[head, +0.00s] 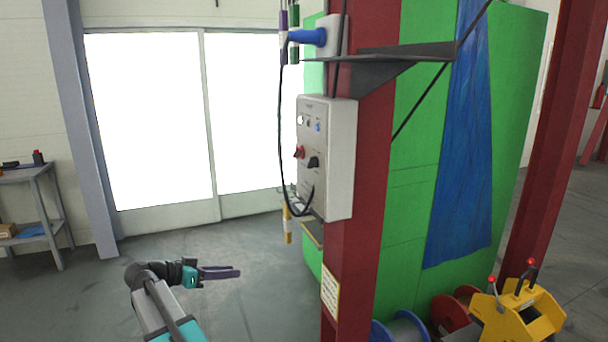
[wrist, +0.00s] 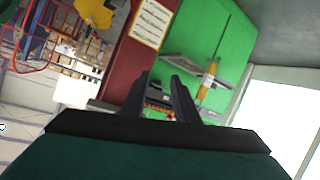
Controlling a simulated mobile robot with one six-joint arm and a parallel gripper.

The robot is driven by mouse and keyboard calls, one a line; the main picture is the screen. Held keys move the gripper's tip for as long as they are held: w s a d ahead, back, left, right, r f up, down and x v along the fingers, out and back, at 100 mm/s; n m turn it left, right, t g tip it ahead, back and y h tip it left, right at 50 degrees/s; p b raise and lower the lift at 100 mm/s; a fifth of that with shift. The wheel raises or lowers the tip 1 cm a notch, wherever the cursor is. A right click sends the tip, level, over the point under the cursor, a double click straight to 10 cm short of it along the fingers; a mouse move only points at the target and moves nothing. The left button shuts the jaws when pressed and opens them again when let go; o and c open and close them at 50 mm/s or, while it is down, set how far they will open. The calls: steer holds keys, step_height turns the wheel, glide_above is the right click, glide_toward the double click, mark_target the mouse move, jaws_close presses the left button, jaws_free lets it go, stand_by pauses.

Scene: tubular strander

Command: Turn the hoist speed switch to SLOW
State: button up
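A grey control box (head: 340,160) is fixed to the red column in the head view. Its front carries a red knob (head: 299,152), a black knob (head: 313,162), a white button and a blue one. The lettering is too small to read, so I cannot tell which is the hoist speed switch or its setting. My gripper (head: 238,272) is low and left of the column, well below and apart from the box. In the wrist view its fingers (wrist: 158,80) stand apart with nothing between them. The control box is not recognisable in the wrist view.
The red column (head: 350,255) carries a shelf bracket (head: 390,60) above the box. A black cable (head: 281,130) loops past the box's left side. A green enclosure (head: 420,150) stands behind. Spools and a yellow machine (head: 520,310) are at lower right. Floor left of the column is clear.

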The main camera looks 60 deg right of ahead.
steer(key=s+d+r+m+g+h+p, duration=0.1)
steer(key=s+d+r+m, duration=0.15)
steer(key=r, duration=0.65)
steer(key=s+d+r+m+g+h, duration=0.15)
steer(key=r+m, duration=0.25)
steer(key=r, duration=0.5)
steer(key=m+g+p, duration=0.1)
steer(key=m+g, duration=0.2)
steer(key=m, duration=0.3)
glide_toward(308, 164)
steer(key=v, duration=0.6)
steer(key=shift+d+r+y, duration=0.25)
steer(key=shift+r+y, duration=0.1)
steer(key=shift+r, duration=0.2)
steer(key=p+x, duration=0.4)
steer(key=x, duration=0.9)
steer(key=shift+s+d, duration=0.3)
